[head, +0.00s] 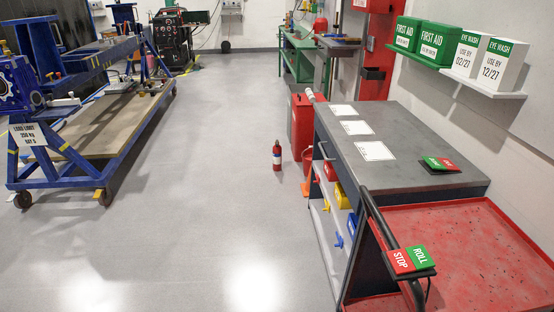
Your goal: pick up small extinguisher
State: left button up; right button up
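A small red fire extinguisher (277,157) with a dark top stands upright on the grey floor in the head view, near the middle of the picture. It stands apart to the left of a red cabinet or bin, with bare floor around its front and left side. Neither of my grippers shows in this view.
A grey-topped workbench (390,130) and a red tray cart (470,255) fill the right side. A red bin (302,122) and an orange cone (305,180) stand near the extinguisher. A blue rotary jig (90,130) stands left. The middle floor (200,200) is clear.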

aim_at(277, 157)
jog(key=i+j+u, duration=0.1)
jog(key=i+u, duration=0.2)
jog(key=i, duration=0.4)
jog(key=i+u, duration=0.1)
jog(key=i, duration=2.15)
